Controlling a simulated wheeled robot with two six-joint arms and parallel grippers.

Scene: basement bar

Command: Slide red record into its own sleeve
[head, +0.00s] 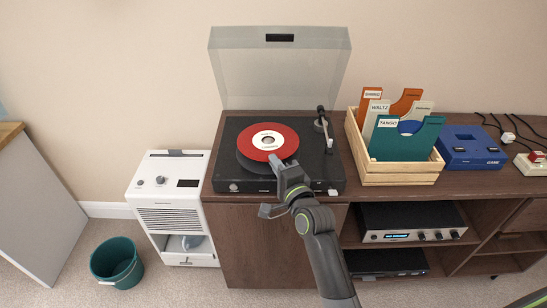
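The red record (249,143), with a white label, is above the black platter (246,165) of the turntable (226,174). It sits offset toward the back, so the platter's front shows below it. My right gripper (276,160) is at the record's front edge and appears shut on it; the fingers partly hide that edge. The label's print is too small to read. Sleeves stand in a wooden crate (403,179) to the right: teal marked TANGO (424,140), cream marked WALTZ (377,108), and orange (405,101) at the back. My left gripper is out of view.
The turntable's clear lid (280,75) stands open behind, and its tonearm (322,125) is at the right. A blue box (468,146) and cables lie right of the crate. A white appliance (173,210) and a teal bucket (117,262) are at the left.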

